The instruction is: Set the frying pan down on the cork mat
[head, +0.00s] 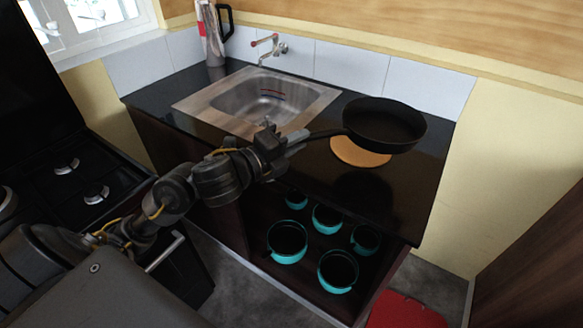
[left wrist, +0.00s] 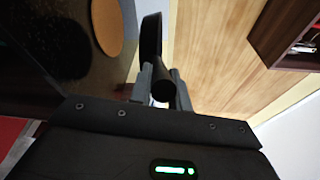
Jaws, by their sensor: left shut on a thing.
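A black frying pan (head: 384,124) shows in the head view above the right part of the dark counter. My left gripper (head: 290,143) is shut on its handle (head: 322,134). The pan looks held above the counter, with a dark reflection or shadow on the surface below. The round cork mat (head: 360,152) lies on the counter under and in front of the pan, its back part hidden by the pan. In the left wrist view the pan (left wrist: 150,38) shows edge-on between the fingers' far side, with the cork mat (left wrist: 108,25) apart from it at left. My right gripper is not in view.
A steel sink (head: 262,98) with a tap (head: 268,45) is set in the counter (head: 425,170) to the left. A tall jug (head: 212,35) stands behind it. Several teal pots (head: 288,240) sit on the open shelf below. A stove (head: 70,165) is at far left.

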